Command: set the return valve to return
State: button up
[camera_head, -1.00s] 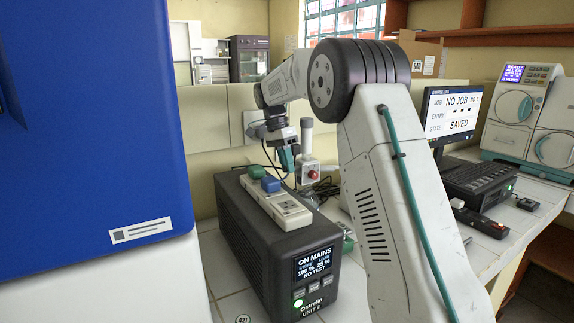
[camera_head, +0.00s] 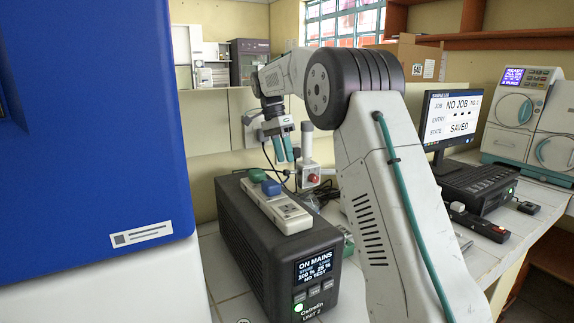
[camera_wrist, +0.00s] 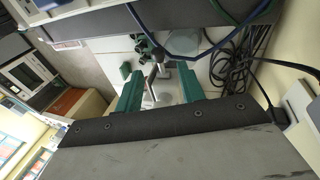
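My gripper (camera_head: 283,150) is above and behind the dark power unit, its teal fingers pointing down. In the wrist view the two teal fingers (camera_wrist: 160,92) stand apart with nothing held between them. In the head view a white upright fitting with a red knob (camera_head: 313,180) stands just right of the fingers. I cannot tell whether it belongs to the valve.
The dark power unit (camera_head: 322,268) carries a white power strip (camera_head: 284,212) with green and blue plugs. Cables (camera_wrist: 235,65) lie right of the fingers in the wrist view. A large blue cabinet (camera_head: 90,130) blocks the left. A monitor (camera_head: 455,116) stands at right.

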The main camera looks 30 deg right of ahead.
jog(key=shift+v, duration=1.8)
jog(key=f+h, duration=0.1)
jog(key=f, duration=0.1)
jog(key=s+f+h, duration=0.1)
jog(key=f, duration=0.1)
jog(key=s+a+f+h, duration=0.1)
jog(key=f, duration=0.2)
jog(key=shift+s+n, duration=0.15)
jog(key=shift+n, duration=0.15)
